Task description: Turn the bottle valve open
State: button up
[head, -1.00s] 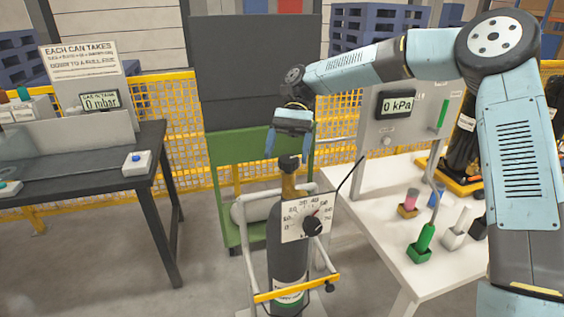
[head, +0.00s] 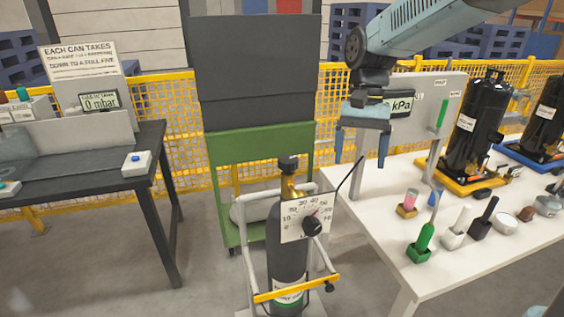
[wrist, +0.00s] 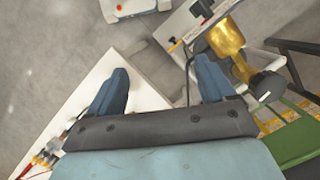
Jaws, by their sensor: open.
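The dark gas bottle (head: 287,248) stands upright in a white-framed cart. Its brass valve body (head: 289,186) carries a black handwheel (head: 288,163) on top. In the wrist view the brass body (wrist: 228,42) and the black handwheel (wrist: 266,86) are at the upper right, beyond the right finger. My gripper (head: 360,158) is open and empty, to the right of the valve and apart from it, with fingers pointing down. Both fingers also show in the wrist view (wrist: 160,82). I cannot tell how far the handwheel is turned.
A white table (head: 375,215) at right holds tools and black compressors (head: 478,115). The panel display (head: 401,105) is partly hidden. A green cart (head: 222,180) stands behind the bottle.

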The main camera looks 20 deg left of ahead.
jog(key=s+d+r+t, duration=0.2)
jog(key=s+d+t, duration=0.2)
jog(key=s+d, duration=0.5)
jog(key=s+d+r+t, duration=0.2)
jog(key=s+d+t, duration=0.3)
jog(key=d, duration=0.8)
jog(key=m+g+y, duration=0.7)
jog(key=m+y, duration=1)
jog(key=y, duration=0.1)
send_near(282, 161)
jog(key=a, duration=0.3)
jog(key=a+f, duration=0.1)
jog(key=a, duration=0.3)
jog(key=w+a, duration=0.1)
jog(key=a, duration=0.2)
jog(key=shift+a+f, duration=0.2)
jog(key=shift+a, duration=0.05)
jog(key=c, duration=1)
jog(key=shift+o, duration=0.2)
